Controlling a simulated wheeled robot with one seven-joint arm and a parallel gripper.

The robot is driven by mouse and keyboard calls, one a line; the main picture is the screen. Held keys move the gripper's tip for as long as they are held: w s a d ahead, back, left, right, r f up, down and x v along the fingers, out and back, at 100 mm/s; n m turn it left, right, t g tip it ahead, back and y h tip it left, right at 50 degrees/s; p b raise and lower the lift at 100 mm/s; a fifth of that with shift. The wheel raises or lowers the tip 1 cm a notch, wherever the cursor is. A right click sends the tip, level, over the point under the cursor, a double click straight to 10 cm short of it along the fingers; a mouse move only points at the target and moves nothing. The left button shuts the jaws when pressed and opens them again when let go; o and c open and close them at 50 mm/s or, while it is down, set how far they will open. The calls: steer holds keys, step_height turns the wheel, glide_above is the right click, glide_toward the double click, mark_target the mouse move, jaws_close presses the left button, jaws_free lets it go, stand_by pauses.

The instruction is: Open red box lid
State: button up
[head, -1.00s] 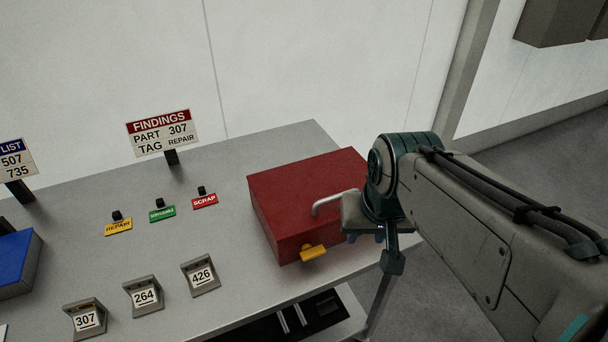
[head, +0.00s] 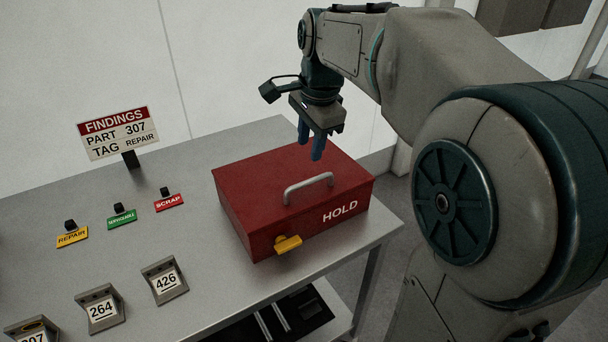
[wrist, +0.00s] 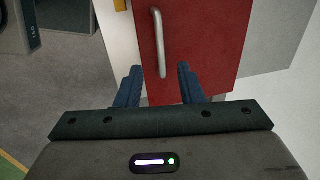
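The red box (head: 245,190) marked HOLD sits on the right end of the grey table, and its lid looks closed. A grey bar handle (head: 308,188) stands on the lid, and a yellow latch (head: 287,243) is on the front face. My gripper (head: 311,150) is above the back part of the lid, apart from the handle, with blue fingers pointing down. In the wrist view my fingers (wrist: 157,82) are spread with nothing between them. The red lid (wrist: 205,45) and the handle (wrist: 158,42) show beyond them.
The table (head: 200,275) also bears a FINDINGS sign (head: 115,133), small REPAIR, green and SCRAP (head: 169,203) tags, and numbered stands such as 426 (head: 164,281). The table top between tags and stands is bare. A wall rises behind the table.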

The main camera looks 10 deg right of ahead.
mark_target(304, 182)
steer(key=f, duration=0.3)
steer(key=w+f, duration=0.1)
steer(key=f, duration=0.3)
steer(key=w+f, duration=0.1)
steer(key=f, duration=0.2)
steer(key=shift+a+f, duration=0.2)
steer(key=shift+a, duration=0.15)
jaws_close()
